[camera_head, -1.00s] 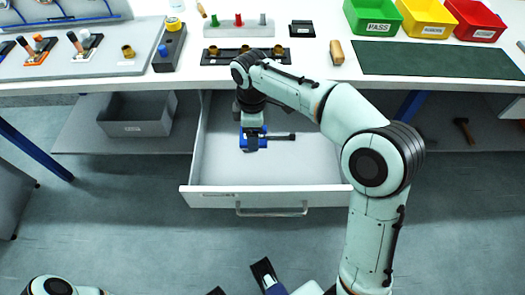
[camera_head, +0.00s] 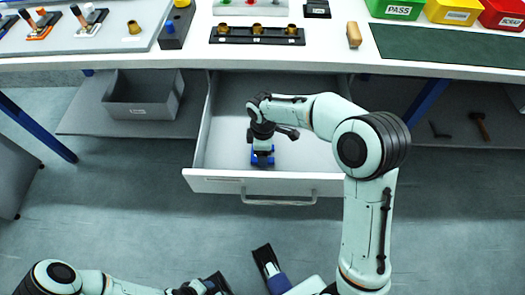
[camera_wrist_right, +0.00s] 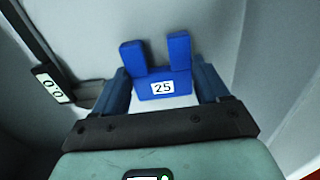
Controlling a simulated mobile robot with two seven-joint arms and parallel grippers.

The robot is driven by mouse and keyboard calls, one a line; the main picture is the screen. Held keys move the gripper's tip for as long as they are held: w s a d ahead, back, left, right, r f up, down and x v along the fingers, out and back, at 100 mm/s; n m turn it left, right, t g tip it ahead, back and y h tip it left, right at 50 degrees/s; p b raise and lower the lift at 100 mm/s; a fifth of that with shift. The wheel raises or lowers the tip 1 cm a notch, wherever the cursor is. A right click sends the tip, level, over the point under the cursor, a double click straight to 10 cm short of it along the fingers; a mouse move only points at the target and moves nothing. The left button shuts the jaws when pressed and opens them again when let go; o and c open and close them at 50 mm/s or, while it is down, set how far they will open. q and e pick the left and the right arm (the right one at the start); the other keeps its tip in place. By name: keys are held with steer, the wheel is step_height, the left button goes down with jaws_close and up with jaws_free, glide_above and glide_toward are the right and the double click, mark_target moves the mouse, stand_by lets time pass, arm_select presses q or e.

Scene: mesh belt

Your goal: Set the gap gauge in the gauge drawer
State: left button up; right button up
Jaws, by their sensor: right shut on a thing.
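The gap gauge is a blue two-pronged block marked 25. It shows inside the open gauge drawer (camera_head: 222,148) in the head view, as a small blue piece (camera_head: 262,160) under my right gripper (camera_head: 262,151). In the right wrist view the gap gauge (camera_wrist_right: 165,80) sits between the fingers of my right gripper (camera_wrist_right: 164,98), which is shut on it, prongs pointing away. I cannot tell whether the gauge touches the drawer floor. My left gripper (camera_head: 216,284) is at the bottom edge of the head view, partly cut off, far from the drawer.
A dark tool (camera_head: 288,132) lies in the drawer beside my right gripper; its display end (camera_wrist_right: 50,85) shows in the wrist view. A grey bin (camera_head: 143,94) stands on the shelf to the left. The bench above holds a black holder (camera_head: 257,35), coloured bins and a green mat (camera_head: 450,48).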

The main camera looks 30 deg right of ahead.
steer(key=shift+f, duration=0.15)
steer(key=shift+f, duration=0.15)
steer(key=o, duration=1.3)
steer(key=shift+c, duration=0.2)
steer(key=shift+r, duration=0.5)
arm_select(q)
steer(key=shift+g, duration=0.4)
steer(key=s+r+p, duration=0.1)
steer(key=s+d+r+p, duration=0.1)
steer(key=r, duration=0.1)
steer(key=shift+s+p, duration=0.4)
arm_select(e)
step_height(320, 180, up, 11)
steer(key=shift+r, duration=0.2)
